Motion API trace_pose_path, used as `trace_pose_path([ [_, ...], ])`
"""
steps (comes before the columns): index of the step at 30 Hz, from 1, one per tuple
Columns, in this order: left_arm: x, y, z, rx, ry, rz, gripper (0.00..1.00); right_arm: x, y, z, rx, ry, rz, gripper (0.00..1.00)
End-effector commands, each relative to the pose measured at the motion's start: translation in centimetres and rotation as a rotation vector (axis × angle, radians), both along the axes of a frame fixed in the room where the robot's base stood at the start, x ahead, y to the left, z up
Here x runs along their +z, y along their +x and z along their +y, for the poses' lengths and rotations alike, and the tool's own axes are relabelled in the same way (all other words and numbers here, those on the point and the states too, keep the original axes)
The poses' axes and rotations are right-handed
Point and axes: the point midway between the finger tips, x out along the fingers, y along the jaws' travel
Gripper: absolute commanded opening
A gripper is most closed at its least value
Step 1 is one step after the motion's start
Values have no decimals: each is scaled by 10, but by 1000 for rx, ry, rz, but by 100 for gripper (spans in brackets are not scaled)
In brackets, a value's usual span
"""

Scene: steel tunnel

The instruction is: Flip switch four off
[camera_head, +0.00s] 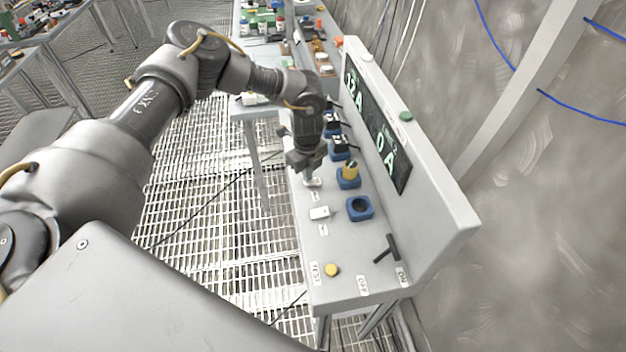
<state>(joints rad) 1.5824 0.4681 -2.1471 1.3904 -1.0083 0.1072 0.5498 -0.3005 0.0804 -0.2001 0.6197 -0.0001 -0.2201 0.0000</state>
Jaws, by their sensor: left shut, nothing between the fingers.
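A grey control panel (342,287) stands as a long bench with a raised back. A white switch (320,213) sits on its near part, and another white switch (312,183) sits just beyond it. The labels are too small to read, so I cannot tell which is switch four. My left gripper (308,171) is shut and empty, pointing down right over the farther white switch; I cannot tell whether it touches it. The gripper and forearm hide the switches further along. My right gripper is not in view.
Blue sockets line the panel: an empty one (359,208), one with a yellow-and-black plug (348,175), others with black plugs (342,146). A yellow button (331,269) and black T-handle (386,249) sit at the near end. The display (388,152) reads 0 A nearby.

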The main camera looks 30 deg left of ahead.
Motion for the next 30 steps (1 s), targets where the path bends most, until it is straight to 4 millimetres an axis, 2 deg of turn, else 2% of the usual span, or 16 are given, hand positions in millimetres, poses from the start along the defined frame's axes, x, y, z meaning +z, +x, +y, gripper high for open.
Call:
trace_pose_path([
  [17, -5, 0, 0, 0, 0, 0, 0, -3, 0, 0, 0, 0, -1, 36],
  [30, 28, 0, 0, -1, -1, 0, 0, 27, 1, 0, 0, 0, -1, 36],
])
